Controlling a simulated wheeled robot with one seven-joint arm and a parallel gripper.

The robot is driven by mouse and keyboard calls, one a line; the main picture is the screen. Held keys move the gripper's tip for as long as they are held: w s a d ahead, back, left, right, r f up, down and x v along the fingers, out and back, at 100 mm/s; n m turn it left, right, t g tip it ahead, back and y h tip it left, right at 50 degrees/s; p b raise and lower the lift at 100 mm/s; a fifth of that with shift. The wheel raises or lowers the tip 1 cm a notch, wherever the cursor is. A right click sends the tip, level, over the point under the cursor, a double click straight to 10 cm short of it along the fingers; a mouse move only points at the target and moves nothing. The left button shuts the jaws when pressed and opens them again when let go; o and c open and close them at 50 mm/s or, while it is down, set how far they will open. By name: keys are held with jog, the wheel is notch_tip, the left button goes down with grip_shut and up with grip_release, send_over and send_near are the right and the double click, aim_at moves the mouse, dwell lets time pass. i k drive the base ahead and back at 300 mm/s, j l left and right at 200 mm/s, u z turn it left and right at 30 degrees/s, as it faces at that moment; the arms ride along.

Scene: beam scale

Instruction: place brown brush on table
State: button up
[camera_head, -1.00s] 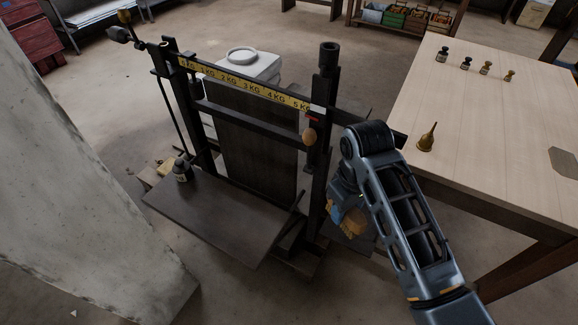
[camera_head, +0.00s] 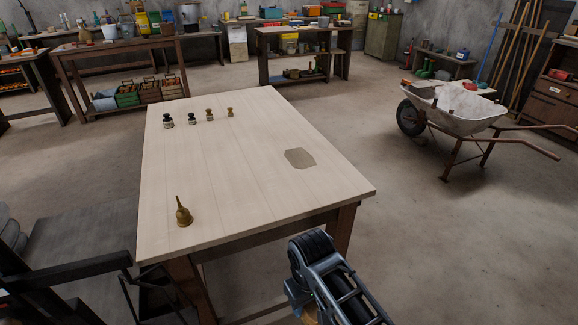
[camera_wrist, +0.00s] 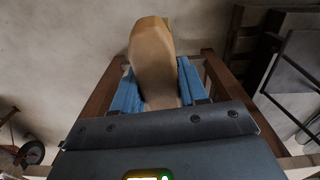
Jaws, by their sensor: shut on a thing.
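The brown brush (camera_wrist: 152,60) shows in the wrist view as a tan, rounded piece between the blue fingers of my gripper (camera_wrist: 155,88). My gripper is shut on it. In the head view my arm is at the bottom, in front of the table's near right corner, and the gripper end is mostly cut off by the lower edge. The light wooden table (camera_head: 250,190) stands in the middle of the head view. Its top is largely bare.
On the table stand a brass bell-like piece (camera_head: 183,212) at the near left and several small weights (camera_head: 192,118) at the far left. A grey patch (camera_head: 299,158) lies right of centre. A wheelbarrow (camera_head: 455,110) stands at right. Dark scale parts (camera_head: 65,272) are at lower left.

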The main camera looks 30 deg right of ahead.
aim_at(240, 136)
jog(key=l+z, duration=0.1)
jog(key=z, duration=0.3)
jog(key=i+z, duration=0.15)
jog(key=z, duration=0.2)
jog(key=i+l+z, duration=0.1)
jog(key=z, duration=0.3)
jog(key=i+z, duration=0.1)
jog(key=z, duration=0.25)
jog(key=i, duration=4.1)
jog(key=i+l+u, duration=0.2)
jog(key=i+u, duration=0.3)
jog(key=i+l+u, duration=0.3)
jog(key=u, duration=1.85)
